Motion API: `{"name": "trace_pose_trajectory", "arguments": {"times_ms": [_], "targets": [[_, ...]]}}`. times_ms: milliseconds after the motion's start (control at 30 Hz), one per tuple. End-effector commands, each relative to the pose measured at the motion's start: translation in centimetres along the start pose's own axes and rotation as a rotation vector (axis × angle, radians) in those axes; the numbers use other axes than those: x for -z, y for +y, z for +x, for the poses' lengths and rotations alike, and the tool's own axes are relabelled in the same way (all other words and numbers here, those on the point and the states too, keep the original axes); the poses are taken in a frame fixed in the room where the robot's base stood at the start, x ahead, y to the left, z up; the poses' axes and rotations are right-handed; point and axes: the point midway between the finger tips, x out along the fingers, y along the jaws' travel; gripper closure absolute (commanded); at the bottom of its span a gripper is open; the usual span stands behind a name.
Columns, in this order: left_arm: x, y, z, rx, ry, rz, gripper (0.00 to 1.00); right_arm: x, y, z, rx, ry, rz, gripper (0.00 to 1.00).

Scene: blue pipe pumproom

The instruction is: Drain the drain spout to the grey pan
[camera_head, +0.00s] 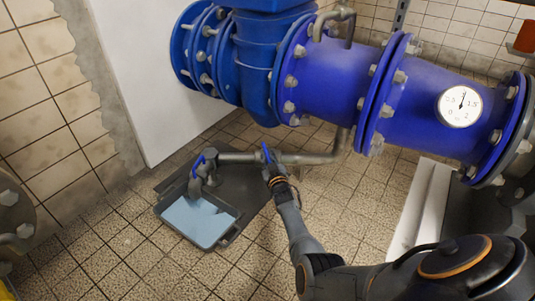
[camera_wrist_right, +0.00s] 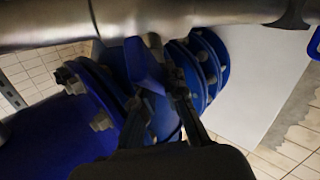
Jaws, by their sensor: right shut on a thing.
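The drain spout (camera_head: 207,178) is a grey pipe end that bends down over the near pan. A grey pipe (camera_head: 310,158) leads to it and carries a blue valve lever (camera_head: 266,153). The grey pan (camera_head: 232,235) lies on the floor under the spout, with a light blue, water-like surface inside. I cannot tell clearly whether liquid is falling. My right gripper (camera_head: 271,175) is shut on the blue lever. In the right wrist view the lever (camera_wrist_right: 143,63) stands at the fingers (camera_wrist_right: 160,100). My left gripper is not in view.
Large blue flanged pipes (camera_head: 325,70) with bolts run above the drain pipe, with a round gauge (camera_head: 460,106) at right. A dark mat (camera_head: 245,187) lies beneath the pan. A white panel (camera_head: 155,70) stands behind at left. Tiled floor (camera_head: 110,240) is open at the front left.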

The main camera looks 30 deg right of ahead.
Motion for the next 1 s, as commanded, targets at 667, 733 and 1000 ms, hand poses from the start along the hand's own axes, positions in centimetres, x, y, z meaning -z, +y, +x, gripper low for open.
{"name": "trace_pose_trajectory", "arguments": {"times_ms": [667,733,1000], "targets": [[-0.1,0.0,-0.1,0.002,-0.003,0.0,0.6,0.0,0.1,-0.1,-0.001,-0.003,0.0,0.66],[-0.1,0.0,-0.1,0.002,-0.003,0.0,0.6,0.4,0.2,-0.1,-0.001,-0.002,0.0,0.66],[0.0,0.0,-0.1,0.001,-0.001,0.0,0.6,3.9,1.1,-0.2,-0.002,0.001,-0.002,0.66]]}}
